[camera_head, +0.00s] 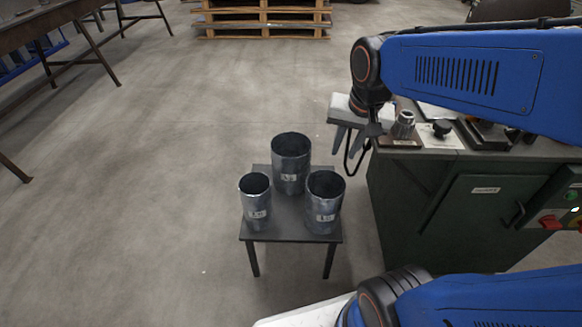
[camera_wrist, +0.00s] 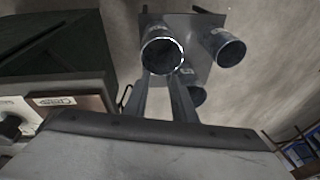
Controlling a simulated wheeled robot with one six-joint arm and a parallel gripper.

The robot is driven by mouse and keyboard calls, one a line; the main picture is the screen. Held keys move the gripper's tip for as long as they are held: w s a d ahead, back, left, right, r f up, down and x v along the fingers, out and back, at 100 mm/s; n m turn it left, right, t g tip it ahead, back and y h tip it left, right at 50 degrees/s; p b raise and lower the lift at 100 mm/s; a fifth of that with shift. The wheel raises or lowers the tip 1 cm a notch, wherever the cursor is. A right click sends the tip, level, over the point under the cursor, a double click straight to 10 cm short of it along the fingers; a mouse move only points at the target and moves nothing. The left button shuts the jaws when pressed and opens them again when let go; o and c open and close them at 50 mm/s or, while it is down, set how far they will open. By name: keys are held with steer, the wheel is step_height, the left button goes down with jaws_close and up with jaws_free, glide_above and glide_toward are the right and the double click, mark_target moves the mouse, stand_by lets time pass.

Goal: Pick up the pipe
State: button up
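Three dark grey metal pipes stand upright on a small dark table (camera_head: 289,226) in the head view: a narrower left pipe (camera_head: 256,210), a back pipe (camera_head: 291,178) and a right pipe (camera_head: 324,213). Each has a small pale label. I cannot tell which one the task means. My gripper (camera_head: 347,150) is up and right of the table, fingers pointing down, apart and empty. In the wrist view, the fingers (camera_wrist: 163,85) reach toward the pipes. One pipe (camera_wrist: 162,53) shows its open end just beyond the fingertips, another pipe (camera_wrist: 228,50) lies right, and a third is partly hidden behind a finger.
A green machine cabinet (camera_head: 450,215) stands right of the table, with metal parts and a black knob (camera_head: 442,128) on top. Wooden pallets (camera_head: 263,18) lie at the back. A long bench (camera_head: 45,25) is at far left. The floor left of the table is clear.

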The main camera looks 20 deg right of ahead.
steer(key=w+a+f+m+g, duration=0.1)
steer(key=w+f+m, duration=0.15)
steer(key=w, duration=0.35)
steer(key=w+a+f+m+g, duration=0.1)
steer(key=w+f+m, duration=0.15)
steer(key=w, duration=0.35)
steer(key=m+g, duration=0.1)
steer(key=m, duration=0.4)
glide_above(300, 186)
steer(key=shift+w+f, duration=0.1)
steer(key=shift+f, duration=12.15)
jaws_close()
